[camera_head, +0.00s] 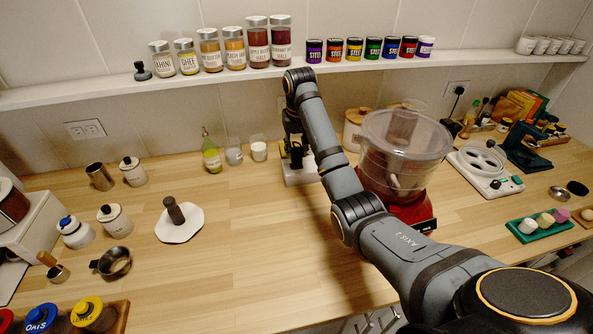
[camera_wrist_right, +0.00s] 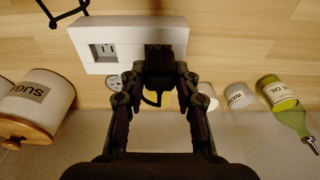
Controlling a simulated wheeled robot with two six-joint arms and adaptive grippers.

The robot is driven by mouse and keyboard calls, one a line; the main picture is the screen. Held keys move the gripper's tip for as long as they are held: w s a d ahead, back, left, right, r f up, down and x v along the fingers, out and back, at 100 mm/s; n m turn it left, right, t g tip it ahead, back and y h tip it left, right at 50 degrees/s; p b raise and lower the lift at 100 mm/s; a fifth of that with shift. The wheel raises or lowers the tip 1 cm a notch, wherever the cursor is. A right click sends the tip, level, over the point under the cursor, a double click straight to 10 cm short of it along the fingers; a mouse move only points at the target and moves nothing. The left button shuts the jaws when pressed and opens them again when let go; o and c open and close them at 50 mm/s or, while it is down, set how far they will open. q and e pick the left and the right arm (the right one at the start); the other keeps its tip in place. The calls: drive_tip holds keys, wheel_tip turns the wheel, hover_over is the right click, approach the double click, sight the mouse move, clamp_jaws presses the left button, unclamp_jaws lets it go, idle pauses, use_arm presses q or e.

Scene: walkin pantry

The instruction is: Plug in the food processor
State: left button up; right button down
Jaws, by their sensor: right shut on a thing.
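The food processor (camera_head: 403,150), with a clear bowl and red base, stands on the counter right of my right forearm, which partly covers it. A white outlet box (camera_head: 300,177) sits on the counter to its left. My right gripper (camera_head: 296,152) is at this box, pointing down. In the right wrist view my right gripper (camera_wrist_right: 157,82) is shut on a black plug (camera_wrist_right: 159,58). The plug is at the right end of the outlet box (camera_wrist_right: 125,42), over the socket place there. The left socket (camera_wrist_right: 104,52) is bare. Whether the prongs are fully in is hidden. My left gripper is out of view.
A green oil bottle (camera_head: 211,152) and small cups (camera_head: 259,149) stand left of the outlet box. A sugar canister (camera_head: 354,128) stands to its right. A shelf (camera_head: 200,77) with jars runs above. The counter's middle front is clear.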

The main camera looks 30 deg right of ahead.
sight(296, 159)
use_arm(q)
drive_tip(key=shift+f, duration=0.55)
use_arm(e)
drive_tip(key=shift+w+d+f, duration=0.3)
drive_tip(key=shift+w+f, duration=0.3)
drive_tip(key=shift+f, duration=0.15)
drive_tip(key=shift+w+d+f, duration=0.1)
drive_tip(key=shift+w+f, duration=0.1)
drive_tip(key=shift+f, duration=1.6)
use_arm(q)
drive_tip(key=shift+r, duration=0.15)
use_arm(e)
drive_tip(key=c, duration=1)
unclamp_jaws()
drive_tip(key=shift+f, duration=0.1)
